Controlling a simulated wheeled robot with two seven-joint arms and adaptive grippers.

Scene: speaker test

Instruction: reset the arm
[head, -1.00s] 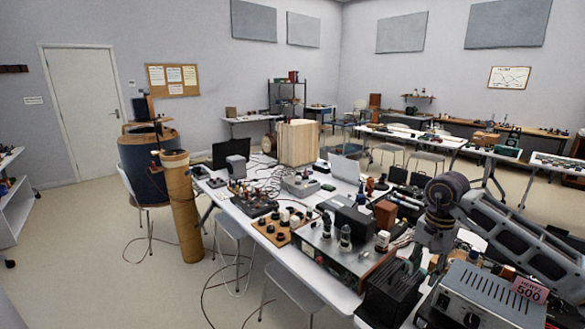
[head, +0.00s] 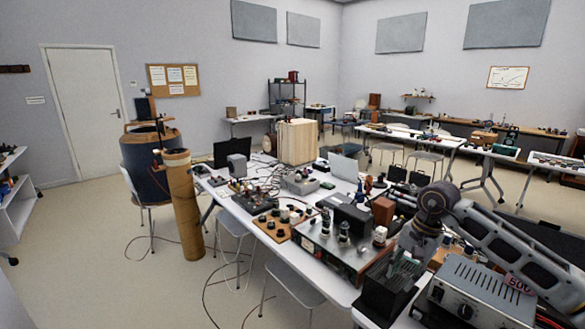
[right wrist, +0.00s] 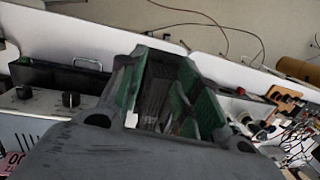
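My right arm (head: 510,240) comes in from the right edge of the head view and bends down over the near right of the white table (head: 335,292). Its gripper (head: 402,268) points down above the table, close to a black ribbed box (head: 385,295) and a grey metal unit (head: 478,300). In the right wrist view the gripper (right wrist: 165,70) shows two green-lined fingers with a gap between them. It looks open, and I see nothing held. My left gripper is not in view.
A silver amplifier chassis (head: 340,248) with tubes stands left of the gripper. A wooden speaker box (head: 297,142) stands further back. A tall brown tube (head: 183,210) stands on the floor left of the table. The floor at the left is mostly open.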

